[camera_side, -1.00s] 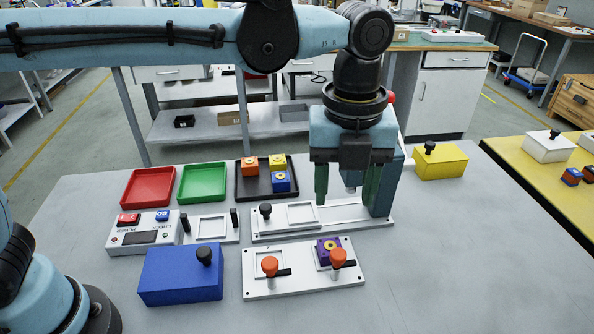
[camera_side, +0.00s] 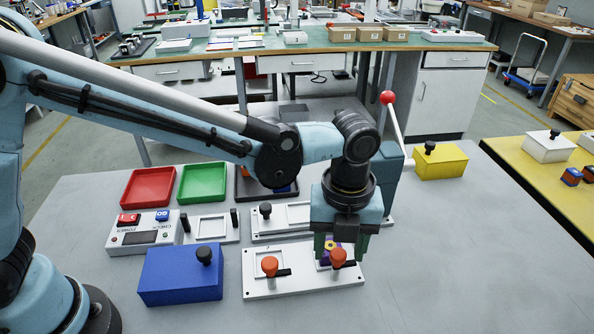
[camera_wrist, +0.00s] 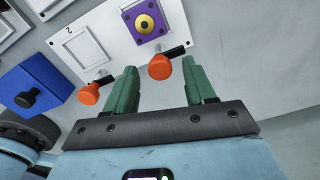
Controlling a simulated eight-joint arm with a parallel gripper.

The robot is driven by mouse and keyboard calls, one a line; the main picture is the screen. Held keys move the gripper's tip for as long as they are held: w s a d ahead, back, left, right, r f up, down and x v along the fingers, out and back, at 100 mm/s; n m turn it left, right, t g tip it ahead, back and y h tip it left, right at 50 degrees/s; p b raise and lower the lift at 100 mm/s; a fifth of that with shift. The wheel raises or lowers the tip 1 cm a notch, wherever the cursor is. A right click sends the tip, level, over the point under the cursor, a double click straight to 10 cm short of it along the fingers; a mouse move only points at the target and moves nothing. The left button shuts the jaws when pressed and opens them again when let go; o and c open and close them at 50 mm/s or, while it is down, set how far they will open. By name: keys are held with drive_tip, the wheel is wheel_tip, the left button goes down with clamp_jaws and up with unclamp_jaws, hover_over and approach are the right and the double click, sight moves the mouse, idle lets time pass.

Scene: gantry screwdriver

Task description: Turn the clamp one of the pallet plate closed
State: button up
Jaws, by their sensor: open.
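The white pallet plate (camera_side: 305,288) lies on the grey table with two orange-knobbed clamps. The right clamp (camera_side: 339,256) stands beside a purple block with a yellow centre (camera_wrist: 145,22), which sits in the plate's right recess. The left clamp (camera_side: 269,265) is by the empty recess, marked 2 in the wrist view. Both clamps have short black arms. My gripper (camera_side: 340,246) is open and empty, pointing down above the right end of the plate. In the wrist view, the right clamp's knob (camera_wrist: 159,67) appears between the fingertips. My gripper partly hides the purple block in the side view.
A blue box with a black knob (camera_side: 181,277) stands left of the plate. Behind it are a control panel (camera_side: 142,232), a white fixture (camera_side: 268,225) and a red-ball lever (camera_side: 388,98). Red (camera_side: 149,187) and green (camera_side: 202,182) trays lie further back.

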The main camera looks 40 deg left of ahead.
drive_tip(key=shift+f, duration=0.2)
clamp_jaws()
